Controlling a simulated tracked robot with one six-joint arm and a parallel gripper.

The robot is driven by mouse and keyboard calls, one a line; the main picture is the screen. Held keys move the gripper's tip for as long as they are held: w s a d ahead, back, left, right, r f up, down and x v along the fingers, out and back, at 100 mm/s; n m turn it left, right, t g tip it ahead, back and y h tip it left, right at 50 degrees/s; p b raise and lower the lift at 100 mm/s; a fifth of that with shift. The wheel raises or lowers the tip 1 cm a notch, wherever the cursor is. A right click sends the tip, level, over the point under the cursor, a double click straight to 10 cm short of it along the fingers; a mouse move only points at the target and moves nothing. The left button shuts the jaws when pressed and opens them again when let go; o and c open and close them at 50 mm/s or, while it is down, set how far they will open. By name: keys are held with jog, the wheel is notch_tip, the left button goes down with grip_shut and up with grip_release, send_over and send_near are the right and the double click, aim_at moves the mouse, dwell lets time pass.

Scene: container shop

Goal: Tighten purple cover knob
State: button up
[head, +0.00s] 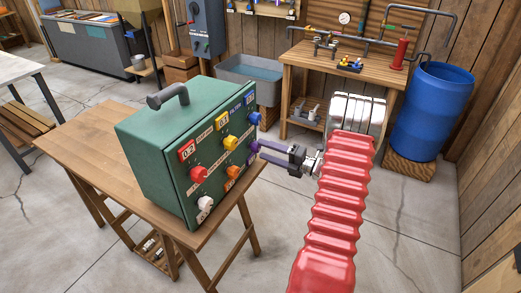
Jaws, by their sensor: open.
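A green box (166,130) with a dark handle on top stands on a wooden table. Its front panel carries several coloured knobs. The purple knob (253,158) is at the right edge of the panel, below the blue knob (255,119) and to the right of the orange knob (232,171). My gripper (261,151) comes in from the right with its jaws open, its fingertips close to the purple knob. I cannot tell from this view whether the fingers touch the knob or stand around it.
The wooden table (88,135) has free room left of the box. A workbench (305,57) with pipes and a gauge stands behind. A blue barrel (434,110) is at the right and a water tub (247,80) behind the box.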

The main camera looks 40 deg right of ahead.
jog(key=v, duration=1)
jog(key=shift+s, duration=0.25)
